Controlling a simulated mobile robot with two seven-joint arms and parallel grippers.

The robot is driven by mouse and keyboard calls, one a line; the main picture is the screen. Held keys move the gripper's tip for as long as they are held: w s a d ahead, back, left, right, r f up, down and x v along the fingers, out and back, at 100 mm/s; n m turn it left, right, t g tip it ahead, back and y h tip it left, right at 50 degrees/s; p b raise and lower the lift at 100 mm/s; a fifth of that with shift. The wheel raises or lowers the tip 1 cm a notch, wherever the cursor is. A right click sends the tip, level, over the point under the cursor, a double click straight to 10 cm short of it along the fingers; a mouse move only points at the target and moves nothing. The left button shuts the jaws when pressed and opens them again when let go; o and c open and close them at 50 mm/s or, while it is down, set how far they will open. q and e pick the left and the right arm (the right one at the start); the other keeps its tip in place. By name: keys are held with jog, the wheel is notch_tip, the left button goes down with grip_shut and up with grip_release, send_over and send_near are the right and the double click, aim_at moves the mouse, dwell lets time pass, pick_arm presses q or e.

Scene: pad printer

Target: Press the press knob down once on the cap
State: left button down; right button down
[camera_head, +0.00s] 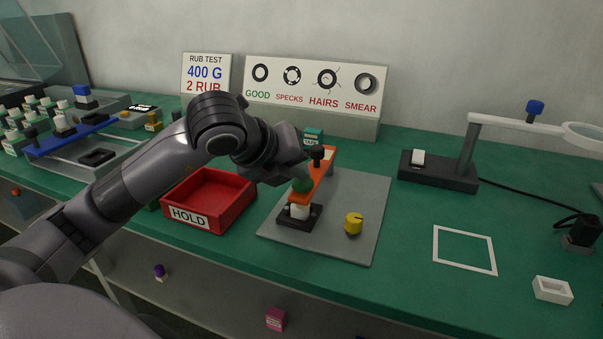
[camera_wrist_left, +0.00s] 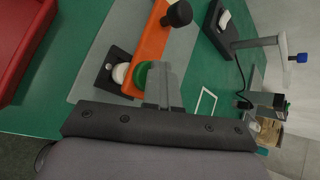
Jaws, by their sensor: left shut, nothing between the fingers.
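The pad printer's orange arm (camera_head: 325,170) stands on a grey plate, with a green rounded knob (camera_head: 302,185) at its near end and a black knob (camera_head: 318,152) farther back. Below the green knob, a white cap (camera_head: 300,211) sits in a black holder (camera_head: 289,222). My left gripper (camera_head: 304,172) is shut and empty, at the green knob. In the left wrist view, its closed fingertips (camera_wrist_left: 164,72) lie beside or over the green knob (camera_wrist_left: 140,76); contact cannot be told. The cap (camera_wrist_left: 121,73) is partly hidden there. My right gripper is not in view.
A red HOLD tray (camera_head: 216,187) stands left of the grey plate (camera_head: 365,195). A yellow knob (camera_head: 353,223) stands on the plate. A magnifier stand (camera_head: 466,150) is at the back right. The green table is clear around the white outlined square (camera_head: 464,268).

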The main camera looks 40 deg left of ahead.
aim_at(296, 183)
pick_arm(q)
jog(key=shift+s+f+g, duration=0.2)
jog(key=shift+f+g, duration=0.1)
jog(key=shift+f, duration=0.65)
jog(key=shift+w+r+p, duration=0.15)
jog(key=shift+r+p, duration=0.6)
jog(key=shift+r, duration=0.15)
jog(key=shift+a+r+p, duration=0.1)
jog(key=shift+r+p, duration=1.2)
jog(key=shift+r, duration=0.95)
